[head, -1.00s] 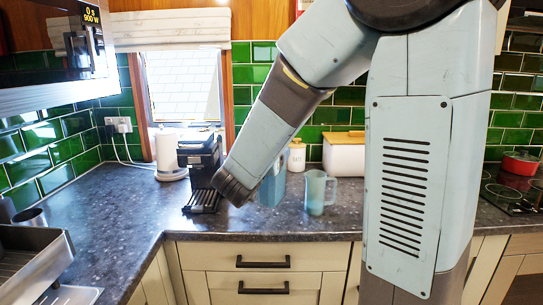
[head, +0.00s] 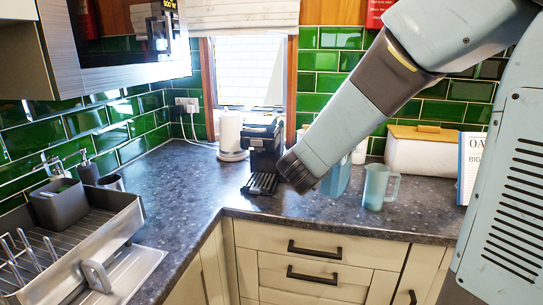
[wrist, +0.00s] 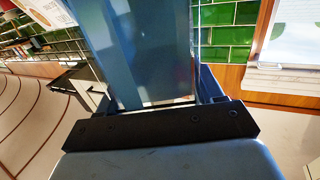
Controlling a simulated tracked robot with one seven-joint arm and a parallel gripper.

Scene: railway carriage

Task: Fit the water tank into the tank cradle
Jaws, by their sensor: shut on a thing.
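The water tank is a translucent blue box; in the head view it (head: 337,178) stands out to the right of my forearm, which hides part of it. In the wrist view the tank (wrist: 150,55) fills the middle, and my gripper (wrist: 153,100) is shut on it. In the head view my gripper is hidden behind my arm. A black coffee machine (head: 263,142) with a ribbed drip tray stands just left of my arm's dark end. I cannot make out the tank cradle clearly. Whether the tank touches the worktop is hidden.
A light blue jug (head: 377,188) stands right of the tank. A white paper roll (head: 231,136) is left of the machine. A white bin with a wooden lid (head: 420,155) is behind. The sink and dish rack (head: 120,215) are at left. Worktop between sink and machine is clear.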

